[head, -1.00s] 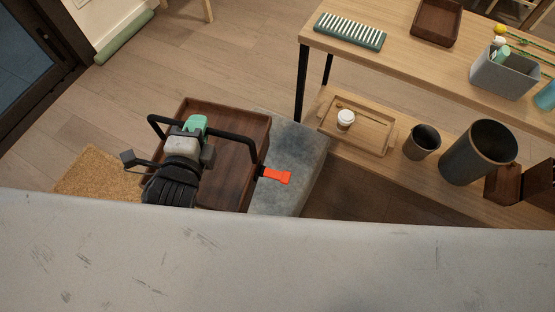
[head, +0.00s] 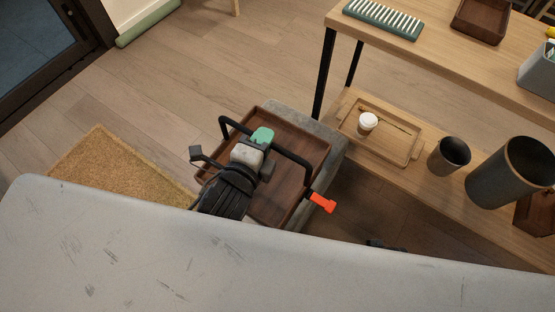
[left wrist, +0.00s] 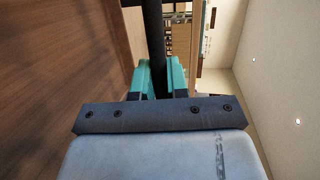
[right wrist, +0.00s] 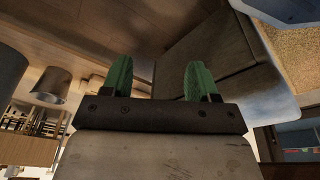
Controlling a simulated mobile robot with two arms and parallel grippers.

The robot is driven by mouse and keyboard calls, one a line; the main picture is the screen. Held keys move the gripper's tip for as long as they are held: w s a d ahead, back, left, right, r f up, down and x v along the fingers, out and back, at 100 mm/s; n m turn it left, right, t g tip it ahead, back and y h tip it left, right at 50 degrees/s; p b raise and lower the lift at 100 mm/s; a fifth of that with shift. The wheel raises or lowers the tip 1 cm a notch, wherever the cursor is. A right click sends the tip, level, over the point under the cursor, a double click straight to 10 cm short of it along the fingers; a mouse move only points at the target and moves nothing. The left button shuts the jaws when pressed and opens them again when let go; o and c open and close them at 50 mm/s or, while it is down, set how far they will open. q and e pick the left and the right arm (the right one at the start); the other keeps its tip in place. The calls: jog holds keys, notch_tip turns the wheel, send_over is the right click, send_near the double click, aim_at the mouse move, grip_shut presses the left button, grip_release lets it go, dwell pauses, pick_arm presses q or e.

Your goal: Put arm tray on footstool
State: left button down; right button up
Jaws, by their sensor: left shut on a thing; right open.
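The arm tray (head: 300,143) is a dark brown wooden tray with black bar handles and an orange-red tab (head: 322,202) at its right side. My left gripper (head: 262,136), with green fingertips, is shut on a black handle; the left wrist view shows the fingers (left wrist: 160,76) around the bar, with brown wood at left. The grey footstool (head: 334,143) lies under the tray, mostly covered, its far and right edges showing. I cannot tell whether the tray touches it. My right gripper (right wrist: 157,78) is open and empty, with the grey footstool (right wrist: 225,60) beyond it.
A wooden shelf table (head: 345,110) stands at right, with a small tray (head: 405,145), white cup (head: 367,122) and dark bins (head: 510,172) on its lower level. A tan mat (head: 115,170) lies at left. Floor beyond the tray is clear.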

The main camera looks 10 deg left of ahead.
aim_at(254, 128)
pick_arm(q)
jog(key=shift+d+f, duration=0.3)
jog(key=shift+f, duration=0.15)
jog(key=shift+w+f+b, duration=0.15)
jog(key=shift+w+b, duration=0.05)
jog(key=shift+b, duration=0.1)
jog(key=w+a+f+b, duration=0.1)
jog(key=w+a+f, duration=0.1)
jog(key=w, duration=0.1)
jog(key=w+a+f+b, duration=0.1)
jog(key=w+a+f, duration=0.1)
jog(key=w, duration=0.1)
jog(key=w+a+f+b, duration=0.1)
jog(key=w+a+f, duration=0.1)
jog(key=w, duration=0.1)
jog(key=shift+w+f, duration=0.4)
jog(key=shift+s+f, duration=0.1)
jog(key=shift+f, duration=0.5)
notch_tip(254, 128, down, 2)
jog(key=shift+f+b, duration=0.1)
jog(key=shift+b, duration=0.55)
jog(key=shift+f, duration=0.25)
pick_arm(e)
notch_tip(254, 128, up, 14)
jog(key=s+t, duration=0.1)
jog(key=shift+d, duration=0.2)
jog(key=shift+r, duration=0.2)
